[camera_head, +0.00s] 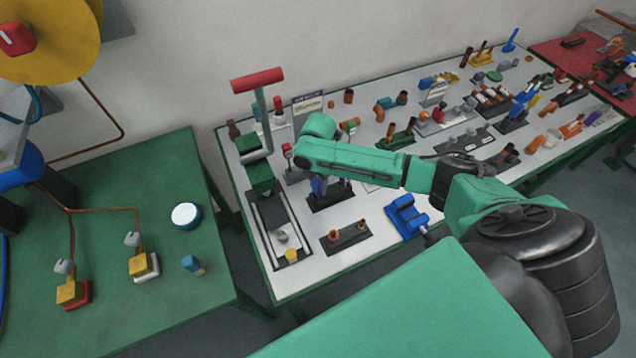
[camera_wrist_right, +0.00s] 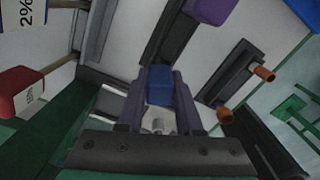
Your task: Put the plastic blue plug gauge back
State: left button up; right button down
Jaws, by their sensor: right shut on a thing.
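In the right wrist view, the blue plastic plug gauge (camera_wrist_right: 159,84) is between the two dark fingers of my right gripper (camera_wrist_right: 160,100), which is shut on it. A pale grey part shows just below the blue part. Beyond the fingers is a dark stand (camera_wrist_right: 164,32). A purple-blue block (camera_wrist_right: 212,8) shows beside it. In the head view, the dark stand (camera_head: 331,199) is on the light table under my right forearm, with blue parts above it. My right arm hides much of the gripper there, so I cannot tell whether the gauge touches the stand. My left gripper is not in view.
A press with a red handle (camera_head: 258,81) stands left of my gripper. A dark base with two copper fittings (camera_head: 345,237) and a blue vise (camera_head: 405,217) are in front. Several fittings crowd the table's right side. A green table (camera_head: 110,215) is at left.

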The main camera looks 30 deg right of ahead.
jog(key=shift+f, duration=0.2)
jog(key=shift+c, duration=2.4)
grip_release()
